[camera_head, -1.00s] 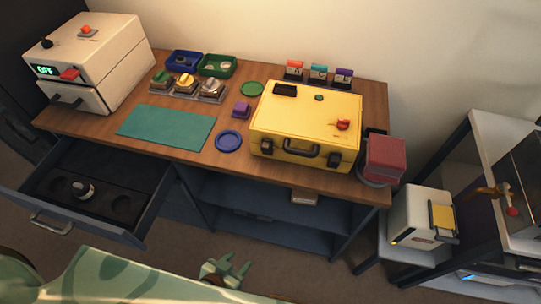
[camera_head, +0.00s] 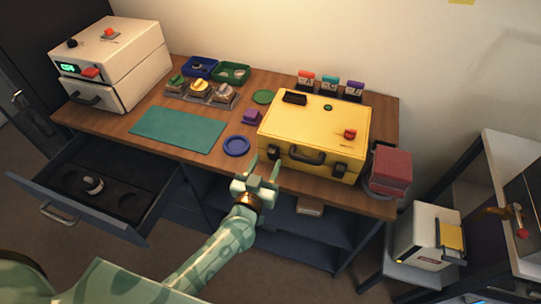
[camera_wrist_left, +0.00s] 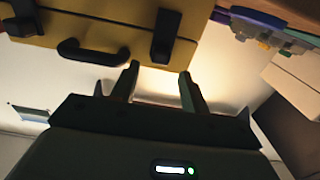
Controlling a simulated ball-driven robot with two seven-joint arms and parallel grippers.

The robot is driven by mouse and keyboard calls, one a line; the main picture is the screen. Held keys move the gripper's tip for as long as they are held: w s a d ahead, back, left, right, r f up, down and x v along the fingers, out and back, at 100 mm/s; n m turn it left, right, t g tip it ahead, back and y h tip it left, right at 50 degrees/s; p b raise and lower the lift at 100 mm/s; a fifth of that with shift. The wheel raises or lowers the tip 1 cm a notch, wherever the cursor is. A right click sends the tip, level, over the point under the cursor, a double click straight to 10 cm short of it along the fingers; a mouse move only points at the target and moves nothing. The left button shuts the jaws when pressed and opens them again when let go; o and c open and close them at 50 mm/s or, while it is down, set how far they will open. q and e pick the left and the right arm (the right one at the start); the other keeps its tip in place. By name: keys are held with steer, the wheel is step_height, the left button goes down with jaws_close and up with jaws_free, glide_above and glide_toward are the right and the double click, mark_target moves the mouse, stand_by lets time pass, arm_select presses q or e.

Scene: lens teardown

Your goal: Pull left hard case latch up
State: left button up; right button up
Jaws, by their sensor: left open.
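The yellow hard case (camera_head: 315,125) lies shut on the wooden table, with a dark handle (camera_head: 307,157) on its front. Its left latch (camera_head: 274,154) is a dark tab at the left of the front; the right latch (camera_head: 340,170) is at the other side. My left gripper (camera_head: 265,168) is open and empty, just in front of and below the left latch. In the left wrist view, the left latch (camera_wrist_left: 165,35) sits beyond the spread fingers (camera_wrist_left: 157,86), apart from them, with the handle (camera_wrist_left: 92,52) beside it. My right gripper is not in view.
A blue round dish (camera_head: 236,145) and a purple block (camera_head: 252,116) lie left of the case. A red block-shaped thing (camera_head: 391,168) stands at its right. An open drawer (camera_head: 120,190) juts out at the left. A teal mat (camera_head: 178,130) lies on the table.

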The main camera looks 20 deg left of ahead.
mark_target(271, 154)
arm_select(q)
steer(key=w, duration=0.4)
steer(key=shift+d+b, duration=0.1)
steer(key=shift+b, duration=0.2)
jaws_close()
step_height(271, 154, up, 3)
steer(key=p, duration=0.3)
steer(key=shift+f, duration=0.15)
steer(key=shift+w+f, duration=0.1)
steer(key=shift+f, duration=0.1)
steer(key=shift+c, duration=0.4)
jaws_free()
steer(key=shift+o, duration=0.4)
